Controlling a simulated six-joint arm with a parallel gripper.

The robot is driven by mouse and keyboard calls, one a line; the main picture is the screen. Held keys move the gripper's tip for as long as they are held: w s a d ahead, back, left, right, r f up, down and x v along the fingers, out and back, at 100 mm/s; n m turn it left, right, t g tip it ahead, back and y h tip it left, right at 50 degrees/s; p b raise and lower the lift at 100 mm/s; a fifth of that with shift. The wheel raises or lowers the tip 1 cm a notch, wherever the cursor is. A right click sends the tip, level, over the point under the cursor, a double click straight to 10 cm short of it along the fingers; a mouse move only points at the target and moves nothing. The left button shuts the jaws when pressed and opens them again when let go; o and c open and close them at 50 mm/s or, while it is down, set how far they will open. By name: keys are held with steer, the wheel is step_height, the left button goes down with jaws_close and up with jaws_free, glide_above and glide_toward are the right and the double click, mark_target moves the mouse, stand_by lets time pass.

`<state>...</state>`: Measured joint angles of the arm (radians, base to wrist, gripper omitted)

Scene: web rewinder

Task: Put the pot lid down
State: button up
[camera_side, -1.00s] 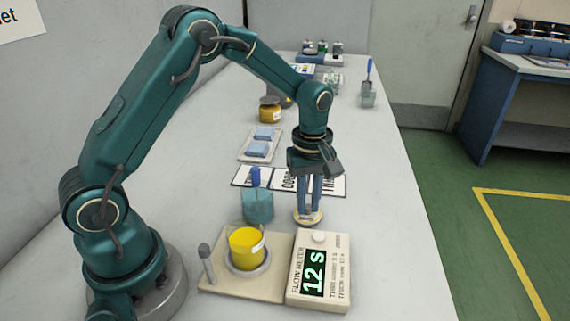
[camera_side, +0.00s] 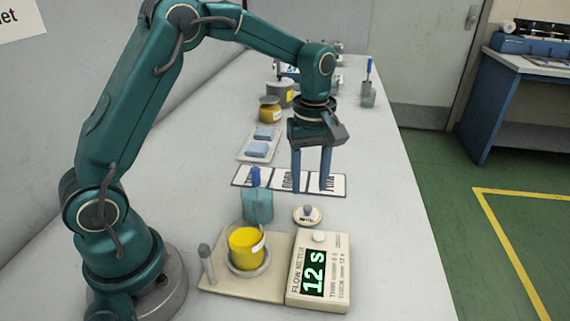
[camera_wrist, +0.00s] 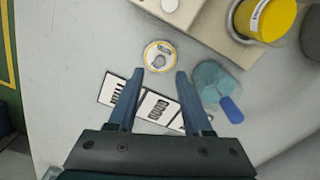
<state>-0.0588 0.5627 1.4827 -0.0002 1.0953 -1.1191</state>
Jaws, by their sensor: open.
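The pot lid (camera_side: 308,215) lies flat on the bench, a small pale disc with a yellowish rim and a grey knob on top. It also shows in the wrist view (camera_wrist: 160,56), beyond my fingertips. My gripper (camera_side: 311,190) hangs above the lid, fingers pointing down, open and empty. In the wrist view my two fingers (camera_wrist: 160,74) stand apart with nothing between them but bench and cards. The yellow pot (camera_side: 246,249) sits open on the base beside the flow meter (camera_side: 319,272), which reads "12 s".
A teal cup with a blue handle (camera_side: 258,205) stands left of the lid. Printed cards (camera_side: 289,180) lie behind it. Blue blocks on a tray (camera_side: 260,146) and an amber jar (camera_side: 270,109) stand further back. The bench right of the lid is clear.

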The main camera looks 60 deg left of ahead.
mark_target(308, 207)
steer(key=s+d+r+m+t, duration=0.1)
steer(key=s+r+m+t, duration=0.2)
steer(key=s+r+m, duration=0.6)
steer(key=s+d+m+t, duration=0.1)
steer(key=s+m+t, duration=0.1)
steer(key=s+m, duration=0.2)
steer(key=s, duration=0.3)
steer(key=shift+s+f+m+t, duration=0.3)
steer(key=shift+s, duration=0.05)
stand_by(0.4)
